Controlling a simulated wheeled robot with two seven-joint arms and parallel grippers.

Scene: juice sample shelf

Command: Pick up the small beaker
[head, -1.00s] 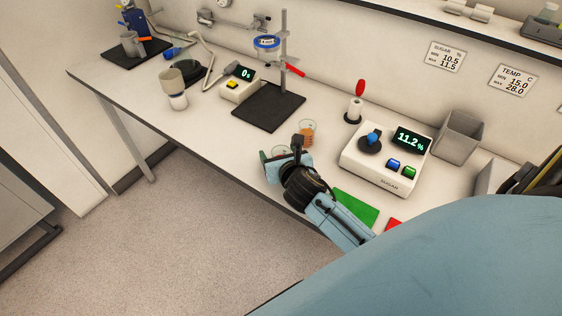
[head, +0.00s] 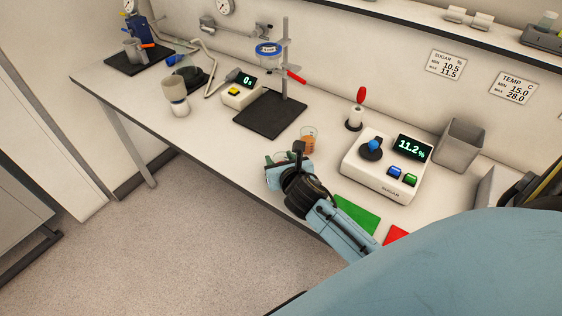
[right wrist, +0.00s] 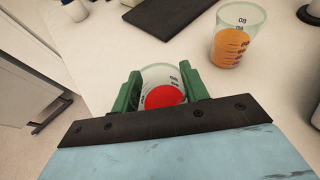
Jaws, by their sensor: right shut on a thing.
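My right gripper (head: 283,161) is at the front part of the bench. In the right wrist view its green fingers (right wrist: 161,92) are shut on a small clear beaker (right wrist: 160,74) with black marks. Red shows inside this beaker. In the head view the gripper mostly hides it. A second clear beaker (right wrist: 238,38) with orange liquid stands on the bench, apart from the gripper; it also shows in the head view (head: 308,140). My left gripper is not in view.
A sugar meter (head: 385,168) reading 11.2% stands to the right, near a green mat (head: 357,214) and a red mat (head: 396,236). A stand with a dark base (head: 270,113) is behind. A timer (head: 240,94) and a white cup-topped vessel (head: 175,95) stand farther left.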

